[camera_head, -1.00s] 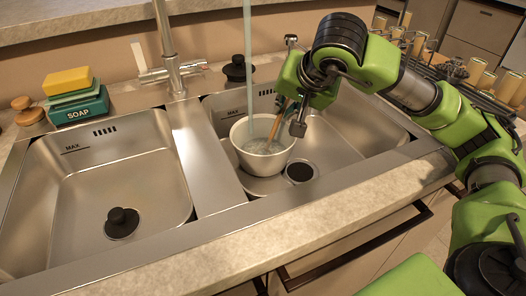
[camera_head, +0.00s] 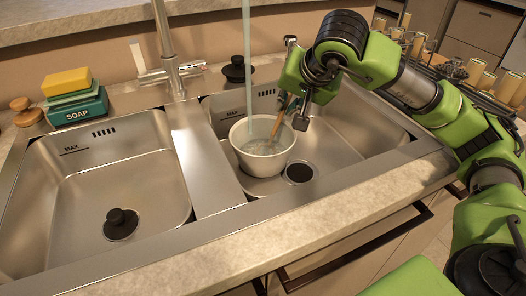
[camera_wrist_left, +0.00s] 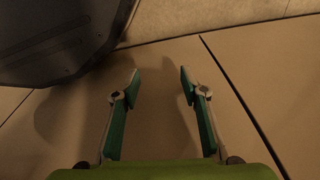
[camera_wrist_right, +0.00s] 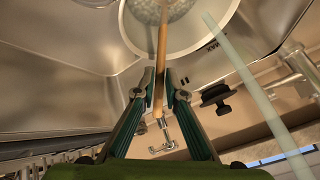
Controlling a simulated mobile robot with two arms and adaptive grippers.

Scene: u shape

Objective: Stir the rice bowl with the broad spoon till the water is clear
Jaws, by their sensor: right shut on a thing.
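The white rice bowl (camera_head: 262,158) stands in the right sink basin, under a stream of water (camera_head: 248,70) that falls into it. Cloudy, pale contents show inside the bowl, and it also shows at the top of the right wrist view (camera_wrist_right: 182,38). My right gripper (camera_head: 297,112) is above the bowl's right side, shut on the wooden handle of the broad spoon (camera_head: 279,120). The handle (camera_wrist_right: 160,62) runs down into the bowl; the spoon's head is hidden in the contents. My left gripper (camera_wrist_left: 158,82) is open and empty above the floor, outside the head view.
The left basin is empty except for a black plug (camera_head: 121,223). A drain (camera_head: 299,173) lies right of the bowl. The faucet (camera_head: 172,72) and another black plug (camera_head: 237,70) stand behind. Soap and sponges (camera_head: 75,98) sit at left; a rack (camera_head: 455,65) stands at back right.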

